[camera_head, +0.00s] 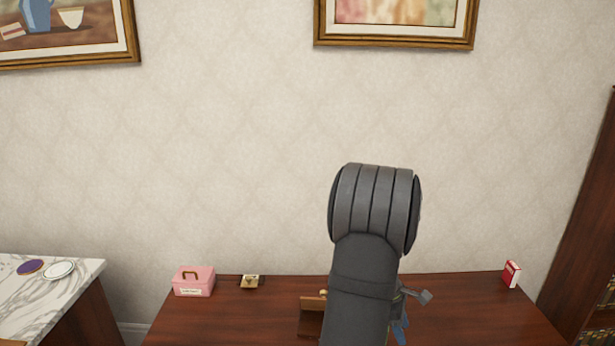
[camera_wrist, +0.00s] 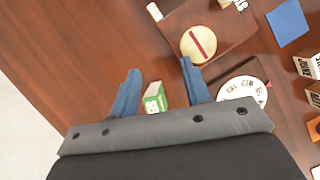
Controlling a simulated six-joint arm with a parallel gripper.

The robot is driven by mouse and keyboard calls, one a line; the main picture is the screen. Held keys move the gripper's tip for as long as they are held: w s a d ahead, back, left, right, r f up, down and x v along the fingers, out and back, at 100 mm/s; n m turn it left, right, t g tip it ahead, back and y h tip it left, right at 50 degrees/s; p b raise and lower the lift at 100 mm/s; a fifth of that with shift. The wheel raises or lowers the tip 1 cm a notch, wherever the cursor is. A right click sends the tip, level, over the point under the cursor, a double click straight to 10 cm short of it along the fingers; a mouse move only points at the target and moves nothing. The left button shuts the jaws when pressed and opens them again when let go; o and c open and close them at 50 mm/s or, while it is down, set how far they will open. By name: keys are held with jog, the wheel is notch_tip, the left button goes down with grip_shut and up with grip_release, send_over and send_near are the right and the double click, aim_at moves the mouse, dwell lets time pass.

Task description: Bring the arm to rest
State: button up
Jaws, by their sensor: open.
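My gripper (camera_wrist: 160,72) shows in the wrist view with its two blue fingers spread apart. It is open and nothing is held between them. A green and white box (camera_wrist: 154,98) shows in the gap between the fingers, partly hidden by the gripper body; I cannot tell how far below it is. In the head view my arm stands over the desk (camera_head: 250,318), and only a bit of blue finger (camera_head: 403,328) shows beside it, near the desk's front.
The desk bears a pink box (camera_head: 194,281), a small gold item (camera_head: 250,282) and a red box (camera_head: 511,273). Under the wrist are a striped disc (camera_wrist: 198,43), white dial (camera_wrist: 242,90), blue square (camera_wrist: 288,22) and lettered blocks (camera_wrist: 308,66). A marble-topped table (camera_head: 45,295) stands left.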

jog(key=s+d+r, duration=0.3)
jog(key=s+r, duration=0.1)
jog(key=w+a+n+t, duration=0.2)
jog(key=w+a+n, duration=0.45)
jog(key=a, duration=0.65)
jog(key=w+a+f+m, duration=0.1)
jog(key=w+a+f, duration=0.4)
jog(key=w+a, duration=0.2)
jog(key=shift+w+a+f+h, duration=0.15)
jog(key=shift+a+f+h, duration=0.15)
jog(key=shift+a, duration=0.1)
jog(key=shift+o, duration=0.5)
jog(key=o, duration=1.1)
jog(key=shift+o, duration=0.3)
jog(key=shift+w+d+r+m, duration=0.1)
jog(key=shift+w+m, duration=0.25)
jog(key=shift+m, duration=0.1)
jog(key=w+r+m+g+y, duration=0.5)
jog(key=w+r+m, duration=0.75)
jog(key=m, duration=0.55)
jog(key=x, duration=0.9)
jog(key=shift+w+a+f, duration=0.25)
jog(key=shift+f, duration=0.2)
